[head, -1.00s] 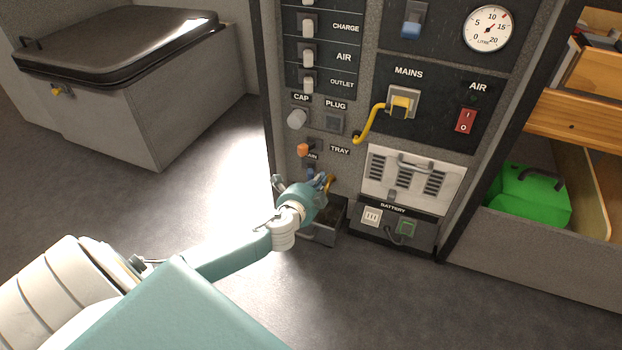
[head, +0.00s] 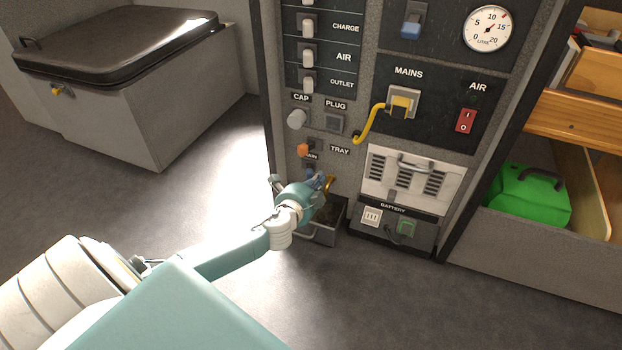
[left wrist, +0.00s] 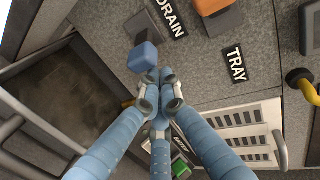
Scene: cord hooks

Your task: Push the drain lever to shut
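The drain lever has a blue handle (left wrist: 143,57) on a grey plate, beside the DRAIN label (left wrist: 172,18) in the left wrist view. In the head view the blue handle (head: 310,172) shows small and partly hidden, low on the panel. My left gripper (left wrist: 160,84) has its fingers drawn together, with nothing seen between them. Its tips are right next to the end of the blue handle; I cannot tell whether they touch. In the head view the left gripper (head: 320,183) is in front of the panel's lower left part. My right gripper is not in view.
An orange knob (head: 303,148) sits just above the DRAIN label. A grey open tray (head: 325,236) stands below the gripper. A yellow cord (head: 369,124) hangs from the MAINS socket. A vented white unit (head: 410,181) is to the right. The floor at left is clear.

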